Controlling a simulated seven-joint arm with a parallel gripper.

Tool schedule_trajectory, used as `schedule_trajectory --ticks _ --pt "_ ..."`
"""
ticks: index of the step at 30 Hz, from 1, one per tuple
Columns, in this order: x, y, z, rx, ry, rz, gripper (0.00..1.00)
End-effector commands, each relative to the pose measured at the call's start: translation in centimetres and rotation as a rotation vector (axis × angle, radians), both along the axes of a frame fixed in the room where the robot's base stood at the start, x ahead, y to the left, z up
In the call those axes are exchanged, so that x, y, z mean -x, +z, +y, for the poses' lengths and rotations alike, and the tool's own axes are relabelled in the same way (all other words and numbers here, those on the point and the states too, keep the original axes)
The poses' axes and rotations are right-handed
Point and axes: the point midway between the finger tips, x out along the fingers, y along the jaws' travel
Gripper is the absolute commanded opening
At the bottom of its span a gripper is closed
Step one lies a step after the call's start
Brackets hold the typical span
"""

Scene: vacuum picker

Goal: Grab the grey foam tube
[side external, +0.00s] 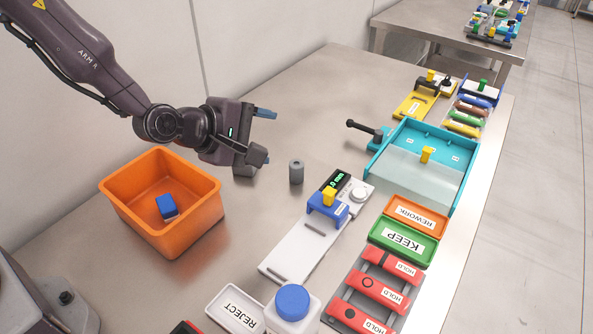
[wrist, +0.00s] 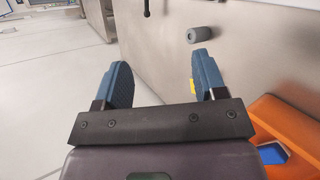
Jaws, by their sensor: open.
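The grey foam tube (side external: 296,172) stands upright on the metal table in the side external view, with a dark hole in its top. In the wrist view the grey foam tube (wrist: 199,33) shows beyond the tip of the right finger. My gripper (side external: 268,135) is open and empty, in the air to the left of the tube in the side external view. Its two blue fingers are spread apart in the wrist view (wrist: 158,75), and neither touches the tube.
An orange bin (side external: 128,207) holding a blue block (side external: 167,206) stands left of the tube. A white gauge base (side external: 290,254) with a blue slider is close on the right. A turquoise tray (side external: 374,166) lies further right. Bare table surrounds the tube.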

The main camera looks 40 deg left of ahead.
Motion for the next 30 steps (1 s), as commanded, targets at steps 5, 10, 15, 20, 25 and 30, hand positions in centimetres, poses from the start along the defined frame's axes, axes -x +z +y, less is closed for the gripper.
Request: schedule_trajectory --ticks 5,10,15,20,25,30 --pt "-1.1 -5.6 -1.4 0.443 0.321 0.027 0.65" --pt "-0.8 -9.9 -1.3 0.816 0.645 0.016 0.65" --pt "0.2 -12.6 -0.5 1.044 0.869 -0.018 0.65" --pt "0.3 -13.4 -0.1 1.118 0.946 -0.043 0.65" --pt "-2.1 -14.4 0.3 1.121 0.949 -0.048 0.65" --pt "-4.9 -15.6 0.6 1.12 0.947 -0.045 0.65"
